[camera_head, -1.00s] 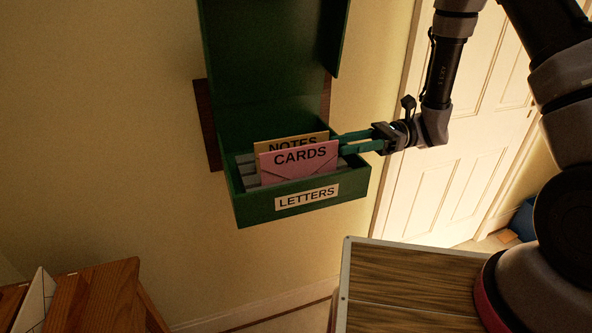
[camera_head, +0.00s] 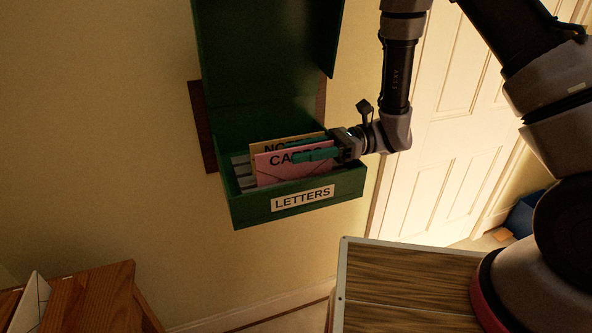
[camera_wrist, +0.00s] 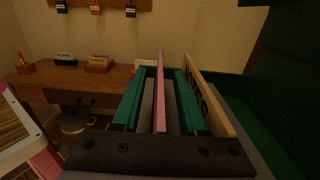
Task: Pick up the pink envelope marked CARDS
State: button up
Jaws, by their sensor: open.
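The pink envelope marked CARDS (camera_head: 275,170) stands upright in the green LETTERS box (camera_head: 248,212), in front of the yellow NOTES envelope (camera_head: 262,146). My gripper (camera_head: 301,154) reaches in from the right. One teal finger crosses in front of the CARDS lettering and hides part of it. In the wrist view, the pink envelope (camera_wrist: 160,95) shows edge-on between the two open teal fingers of my gripper (camera_wrist: 160,98), with gaps on both sides. The yellow envelope (camera_wrist: 208,95) is outside the fingers, close to the right one.
The box's green lid (camera_head: 265,50) stands open behind the envelopes. A wood-topped surface (camera_head: 400,285) is at the lower right and a wooden desk (camera_head: 95,300) at the lower left. A white door (camera_head: 450,130) is at the right.

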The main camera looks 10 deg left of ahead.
grip_shut()
